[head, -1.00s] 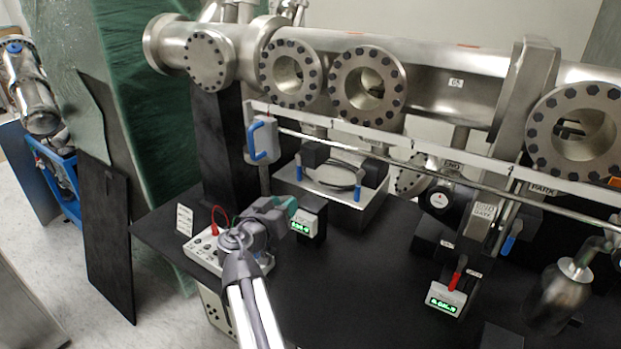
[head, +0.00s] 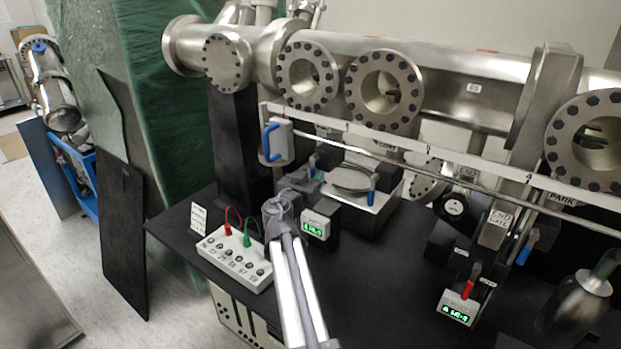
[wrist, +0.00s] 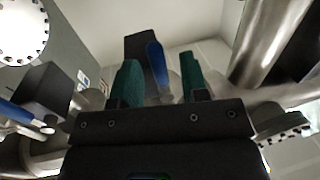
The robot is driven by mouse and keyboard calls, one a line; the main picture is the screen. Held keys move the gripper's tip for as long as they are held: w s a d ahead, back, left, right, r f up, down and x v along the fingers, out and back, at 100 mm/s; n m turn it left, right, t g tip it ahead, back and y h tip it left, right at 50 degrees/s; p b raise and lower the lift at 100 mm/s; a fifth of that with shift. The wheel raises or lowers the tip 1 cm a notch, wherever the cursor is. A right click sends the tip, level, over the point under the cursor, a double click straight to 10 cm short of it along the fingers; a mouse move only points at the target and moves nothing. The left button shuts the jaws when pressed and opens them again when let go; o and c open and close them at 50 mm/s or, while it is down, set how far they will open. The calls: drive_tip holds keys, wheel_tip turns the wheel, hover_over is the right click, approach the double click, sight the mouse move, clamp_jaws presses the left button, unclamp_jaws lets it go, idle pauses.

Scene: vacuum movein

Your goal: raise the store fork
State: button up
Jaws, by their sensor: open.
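My gripper (head: 314,172) is at the left end of the silver block (head: 352,205) that carries a round plate (head: 352,181). In the wrist view my gripper (wrist: 159,84) has its two green fingers apart, with a blue-tipped lever (wrist: 157,62) showing in the gap between them. I cannot tell whether the fingers touch it. A second blue lever (head: 371,197) stands at the block's right front. Another blue handle (wrist: 18,114) shows at the wrist view's left edge. My gripper hides the block's left end in the head view. I cannot make out which part is the store fork.
A white socket box (head: 235,258) with red and green leads is left of my arm. A small green-lit display (head: 315,226) stands close to its right. A long rail (head: 420,155) and the steel chamber (head: 440,95) lie behind. The black table (head: 370,290) is clear in front.

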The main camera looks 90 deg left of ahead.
clamp_jaws()
idle(0.3)
